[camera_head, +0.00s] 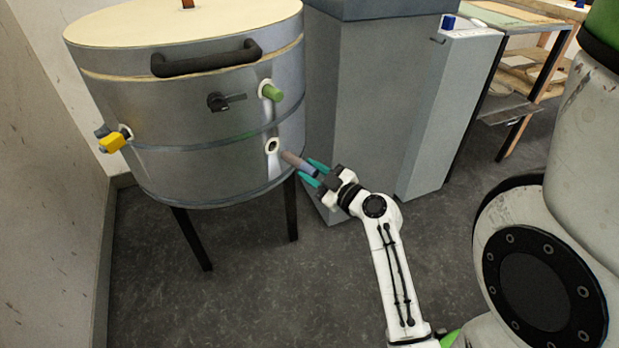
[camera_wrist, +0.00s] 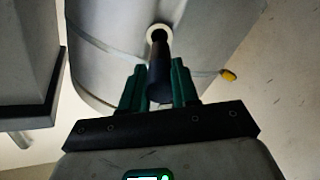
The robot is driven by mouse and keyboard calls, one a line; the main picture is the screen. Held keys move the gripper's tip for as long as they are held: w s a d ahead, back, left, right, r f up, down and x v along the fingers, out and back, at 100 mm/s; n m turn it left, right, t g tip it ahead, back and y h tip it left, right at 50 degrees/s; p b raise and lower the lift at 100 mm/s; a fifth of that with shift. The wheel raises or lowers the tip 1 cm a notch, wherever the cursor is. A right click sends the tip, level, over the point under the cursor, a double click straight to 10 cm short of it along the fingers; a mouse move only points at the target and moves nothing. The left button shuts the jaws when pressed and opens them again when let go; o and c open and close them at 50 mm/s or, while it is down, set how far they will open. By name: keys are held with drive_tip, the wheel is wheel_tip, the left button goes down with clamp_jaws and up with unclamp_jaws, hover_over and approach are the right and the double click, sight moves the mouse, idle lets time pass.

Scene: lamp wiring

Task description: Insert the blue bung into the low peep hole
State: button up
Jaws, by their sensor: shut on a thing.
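The bung's narrower brownish end points left towards the kiln. In the wrist view the bung (camera_wrist: 160,77) stands dark between the fingers of my gripper (camera_wrist: 159,88). The low peep hole (camera_head: 272,146) is a pale-rimmed dark opening low on the side of the round metal kiln (camera_head: 200,150). In the wrist view the low peep hole (camera_wrist: 159,32) shows just beyond the bung's far end, which overlaps its lower rim. In the head view a small gap shows between bung and hole.
A green bung (camera_head: 271,92) sits in a hole above. A yellow piece (camera_head: 112,142) sticks out at the kiln's left. A black handle (camera_head: 207,60) and latch (camera_head: 226,101) project from its front. A grey cabinet (camera_head: 365,100) stands close on the right. Open floor lies in front.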

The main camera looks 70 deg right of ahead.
sight(300, 165)
drive_tip(key=shift+f, duration=0.1)
idle(0.3)
drive_tip(key=shift+f+b, duration=0.15)
drive_tip(key=shift+b, duration=0.45)
drive_tip(key=shift+x, duration=0.8)
drive_tip(key=shift+r+x, duration=0.2)
drive_tip(key=shift+x, duration=1.05)
drive_tip(key=shift+w+b, duration=0.1)
drive_tip(key=shift+b, duration=0.75)
drive_tip(key=b+x, duration=0.1)
drive_tip(key=x, duration=0.6)
drive_tip(key=shift+w+d, duration=0.15)
idle(1.6)
